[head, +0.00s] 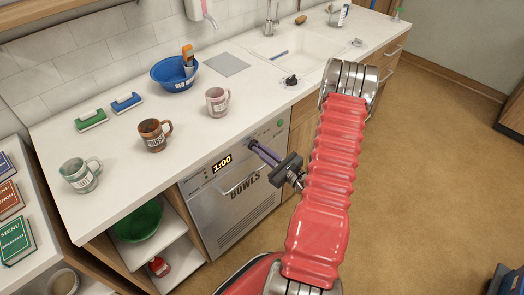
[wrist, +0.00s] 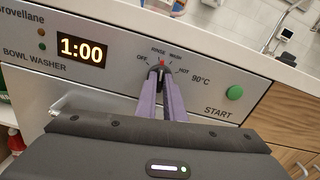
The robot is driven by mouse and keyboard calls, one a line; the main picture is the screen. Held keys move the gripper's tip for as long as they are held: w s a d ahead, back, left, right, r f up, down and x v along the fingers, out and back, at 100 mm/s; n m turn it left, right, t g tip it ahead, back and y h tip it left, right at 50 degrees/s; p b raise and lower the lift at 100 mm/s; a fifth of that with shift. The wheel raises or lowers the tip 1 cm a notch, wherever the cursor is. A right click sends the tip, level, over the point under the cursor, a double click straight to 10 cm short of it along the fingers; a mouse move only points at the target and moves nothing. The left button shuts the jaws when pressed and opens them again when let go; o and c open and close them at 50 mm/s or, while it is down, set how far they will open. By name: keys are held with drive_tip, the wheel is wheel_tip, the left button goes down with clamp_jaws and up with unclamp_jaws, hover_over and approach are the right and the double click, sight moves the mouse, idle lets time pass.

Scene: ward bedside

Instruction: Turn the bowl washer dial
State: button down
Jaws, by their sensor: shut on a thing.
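The marks around the dial read OFF, RINSE, WASH and HOT 90°C. My gripper (wrist: 161,80) has its purple fingers shut on the dial, hiding most of it. In the head view my gripper (head: 256,146) reaches the panel's upper right. The exact dial setting is hard to tell.
A door handle (head: 240,182) crosses the washer front below the panel. On the counter (head: 190,135) above stand a brown mug (head: 152,136), a pink mug (head: 217,101), a green-white mug (head: 78,175) and a blue bowl (head: 172,75). A sink (head: 290,48) lies at the back right.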

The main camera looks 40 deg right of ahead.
drive_tip(key=m, duration=0.5)
drive_tip(key=shift+f+m, duration=0.1)
drive_tip(key=shift+m, duration=0.2)
idle(0.4)
drive_tip(key=c, duration=1.9)
unclamp_jaws()
drive_tip(key=shift+d, duration=0.1)
drive_tip(key=shift+o, duration=0.2)
drive_tip(key=s, duration=1.4)
drive_tip(key=shift+d, duration=0.15)
